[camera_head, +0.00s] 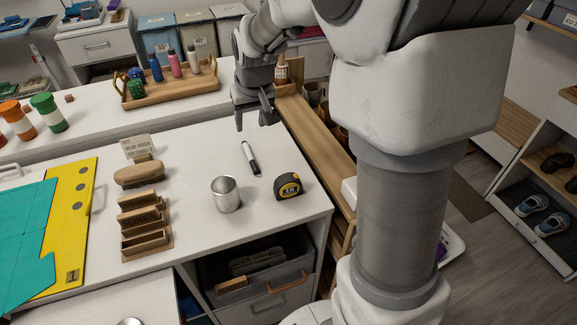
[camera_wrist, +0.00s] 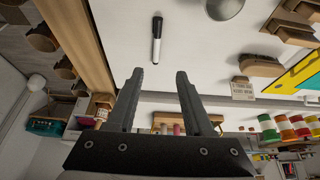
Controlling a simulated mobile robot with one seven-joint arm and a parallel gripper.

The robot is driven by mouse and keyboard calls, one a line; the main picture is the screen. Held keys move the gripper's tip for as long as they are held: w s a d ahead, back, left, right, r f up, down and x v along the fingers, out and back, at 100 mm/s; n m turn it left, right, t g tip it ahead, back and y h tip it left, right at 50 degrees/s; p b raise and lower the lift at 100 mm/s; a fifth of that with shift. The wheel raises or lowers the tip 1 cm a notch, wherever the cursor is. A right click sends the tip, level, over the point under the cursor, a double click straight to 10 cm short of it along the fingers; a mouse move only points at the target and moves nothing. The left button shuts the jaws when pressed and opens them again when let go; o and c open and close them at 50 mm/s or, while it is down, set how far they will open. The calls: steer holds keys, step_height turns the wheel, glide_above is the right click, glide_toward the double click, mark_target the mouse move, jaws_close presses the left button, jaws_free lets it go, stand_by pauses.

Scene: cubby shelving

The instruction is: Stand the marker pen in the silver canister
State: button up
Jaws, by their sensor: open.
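The marker pen (camera_head: 250,158), white with a black end, lies on the white table in the head view, behind and to the right of the canister. In the wrist view the pen (camera_wrist: 157,40) lies beyond the fingertips, near the top. The silver canister (camera_head: 226,194) stands upright near the table's front edge, its open top showing; the wrist view shows part of it (camera_wrist: 224,8), cut by the top edge. My gripper (camera_head: 253,122) is above the back of the table, behind the pen. In the wrist view my gripper (camera_wrist: 158,75) is open with nothing between its fingers.
A yellow and black tape measure (camera_head: 288,186) sits right of the canister. A wooden tray (camera_head: 172,84) with bottles is on the back counter. The table around the pen is clear.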

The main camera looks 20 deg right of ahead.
steer(key=s+r, duration=0.4)
steer(key=s, duration=0.9)
steer(key=s+r, duration=0.3)
steer(key=s, duration=1)
steer(key=shift+r+t, duration=0.4)
steer(key=shift+s, duration=0.1)
